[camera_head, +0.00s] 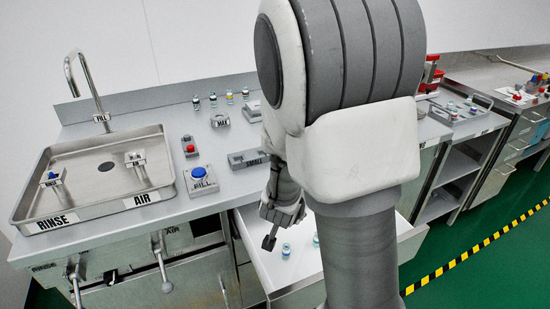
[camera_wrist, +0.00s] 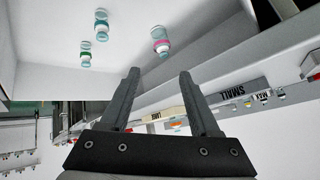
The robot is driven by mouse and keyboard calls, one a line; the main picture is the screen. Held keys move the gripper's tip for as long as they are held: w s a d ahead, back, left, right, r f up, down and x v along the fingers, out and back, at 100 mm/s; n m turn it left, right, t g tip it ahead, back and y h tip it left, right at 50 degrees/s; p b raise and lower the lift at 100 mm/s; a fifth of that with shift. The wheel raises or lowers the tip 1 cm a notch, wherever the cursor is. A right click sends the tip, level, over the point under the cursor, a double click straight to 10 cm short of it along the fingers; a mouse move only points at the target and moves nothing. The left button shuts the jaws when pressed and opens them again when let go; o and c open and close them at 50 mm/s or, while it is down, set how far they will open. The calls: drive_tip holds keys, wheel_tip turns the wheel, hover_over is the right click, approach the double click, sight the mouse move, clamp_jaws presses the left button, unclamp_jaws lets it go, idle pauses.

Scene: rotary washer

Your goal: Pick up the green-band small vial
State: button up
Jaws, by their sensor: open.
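In the wrist view, three vials stand on a white drawer surface beyond my fingertips: a pink-band vial (camera_wrist: 161,42), a teal-toned vial (camera_wrist: 101,27) and a smaller teal-green vial (camera_wrist: 85,56). The smaller one looks most like the green-band small vial, but its band is too small to tell surely. In the head view, two vials show in the open drawer, one (camera_head: 286,251) below right of my gripper (camera_head: 275,232) and another (camera_head: 316,240) partly behind my arm. My gripper (camera_wrist: 160,72) is open and empty, apart from all vials.
The open drawer (camera_head: 258,250) projects from the counter front. My arm hides the middle of the counter.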

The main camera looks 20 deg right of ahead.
drive_tip(key=s+d+f+h+b, duration=0.1)
drive_tip(key=d+f+h, duration=0.1)
drive_tip(key=d+f, duration=0.1)
drive_tip(key=s+d+f+m+g+h+b, duration=0.1)
drive_tip(key=s+d+f+h, duration=0.1)
drive_tip(key=d+f, duration=0.1)
drive_tip(key=s+d+f+m+h+b, duration=0.1)
drive_tip(key=d+f+h, duration=0.2)
drive_tip(key=d, duration=0.2)
drive_tip(key=shift+s+d+f+g+b, duration=0.25)
drive_tip(key=shift+s+f+g+b, duration=0.1)
drive_tip(key=shift+f+g+b, duration=0.05)
drive_tip(key=b+x, duration=0.1)
drive_tip(key=x, duration=0.5)
drive_tip(key=shift+d+b, duration=0.15)
drive_tip(key=shift+b, duration=0.2)
drive_tip(key=x, duration=0.1)
drive_tip(key=b+x, duration=0.1)
drive_tip(key=x, duration=0.3)
drive_tip(key=shift+w+d+r+b, duration=0.15)
drive_tip(key=shift+w+d+b, duration=0.15)
drive_tip(key=shift+b, duration=0.1)
drive_tip(key=shift+s, duration=0.1)
clamp_jaws()
